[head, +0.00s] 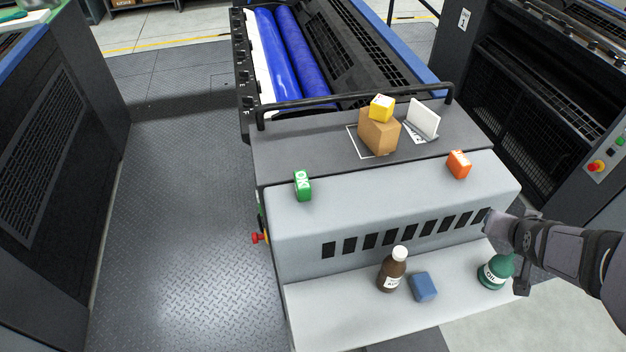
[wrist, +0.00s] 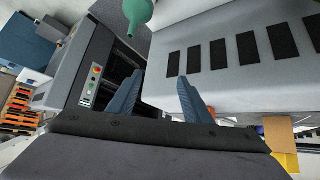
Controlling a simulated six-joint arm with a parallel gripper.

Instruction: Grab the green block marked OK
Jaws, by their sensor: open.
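The green block marked OK (head: 303,186) stands upright at the left end of the machine's light grey top, near its left edge. My gripper (head: 497,228) is at the machine's right end, far to the right of the green block. In the wrist view my gripper (wrist: 159,82) is open, with nothing between its two blue-grey fingers. The green block does not show in the wrist view.
An orange block (head: 459,164) sits at the right of the same top. Behind are a cardboard box (head: 379,132), a yellow block (head: 381,108) and a rail.

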